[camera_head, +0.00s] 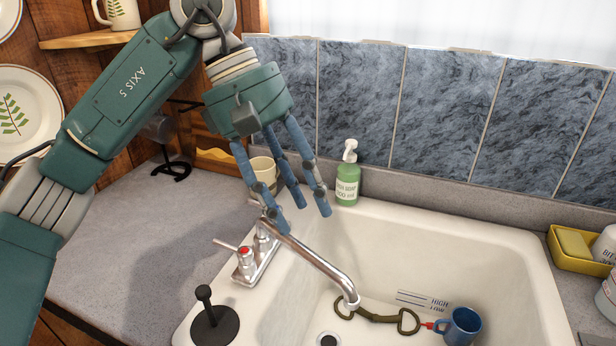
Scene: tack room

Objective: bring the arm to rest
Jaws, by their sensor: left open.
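My left arm comes in from the left, and its green gripper with blue fingers (289,196) hangs over the back left corner of the sink. The fingers are spread open and point down, with nothing seen between them. They are above and just behind the base of the tap (318,262), overlapping it in the picture; I cannot tell whether they touch it. My right gripper is not in view.
The white sink (450,240) holds a snaffle-like bit (385,318) and a blue cup (461,326). A soap bottle (347,182) and a cream mug (264,171) stand behind it. A black stopper (214,325) is at the front left. The left counter (130,250) is mostly clear.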

